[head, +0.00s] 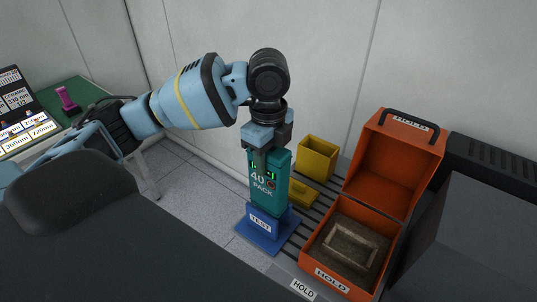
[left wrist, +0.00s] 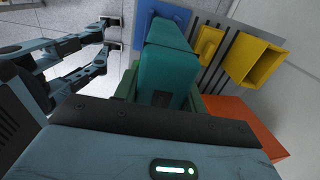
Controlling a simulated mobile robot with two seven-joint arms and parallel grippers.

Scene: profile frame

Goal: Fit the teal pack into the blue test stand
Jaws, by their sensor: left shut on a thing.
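The teal pack (head: 268,192) stands upright, marked "40 PACK", with small green lights near its top. Its lower end is at the blue test stand (head: 268,238), which bears a "TEST" label. The pack's bottom is hidden by the stand's walls, so I cannot tell how deep it sits. My left gripper (head: 265,152) is above, shut on the top of the pack. In the left wrist view the teal pack (left wrist: 165,72) runs away from the gripper toward the blue stand (left wrist: 165,18). My right gripper is not in view.
An open orange "HOLD" box (head: 318,257) with a dark lined recess stands right of the stand. Yellow bins (head: 318,160) stand behind on the slatted bench. A green table (head: 88,98) with a magenta object (head: 66,98) and a sign board is at the far left.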

